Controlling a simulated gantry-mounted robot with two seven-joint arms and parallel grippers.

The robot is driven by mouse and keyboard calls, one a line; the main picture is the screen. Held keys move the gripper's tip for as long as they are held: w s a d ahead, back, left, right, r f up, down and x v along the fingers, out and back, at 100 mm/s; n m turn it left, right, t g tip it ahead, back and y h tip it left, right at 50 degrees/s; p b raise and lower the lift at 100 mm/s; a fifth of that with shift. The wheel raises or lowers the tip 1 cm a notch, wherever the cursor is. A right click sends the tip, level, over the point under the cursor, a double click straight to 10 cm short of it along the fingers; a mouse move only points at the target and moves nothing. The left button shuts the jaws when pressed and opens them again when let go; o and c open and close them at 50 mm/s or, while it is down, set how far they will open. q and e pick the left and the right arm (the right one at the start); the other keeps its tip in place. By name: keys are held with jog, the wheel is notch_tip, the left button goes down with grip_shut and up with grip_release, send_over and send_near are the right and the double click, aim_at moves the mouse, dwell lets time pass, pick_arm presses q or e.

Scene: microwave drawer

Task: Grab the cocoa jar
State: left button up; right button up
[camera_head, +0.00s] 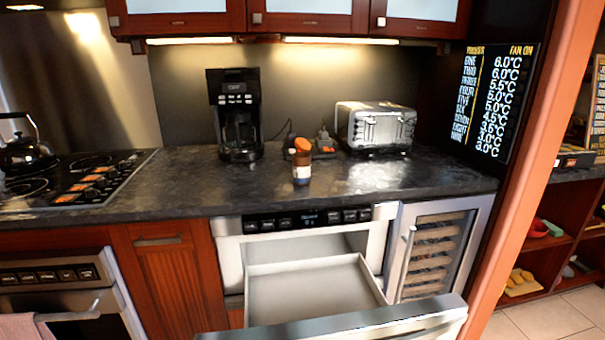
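A small jar with an orange-brown lid and a label, likely the cocoa jar (301,168), stands upright on the dark countertop (240,191). It is near the counter's front, above the open microwave drawer (312,289). The drawer is pulled out and looks empty. Neither of my grippers shows in the head view.
A black coffee maker (236,113) stands behind the jar to the left, and a silver toaster (376,128) behind it to the right. A stove with a kettle (26,150) is at the left. The pulled-out drawer front (345,327) juts out below the counter.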

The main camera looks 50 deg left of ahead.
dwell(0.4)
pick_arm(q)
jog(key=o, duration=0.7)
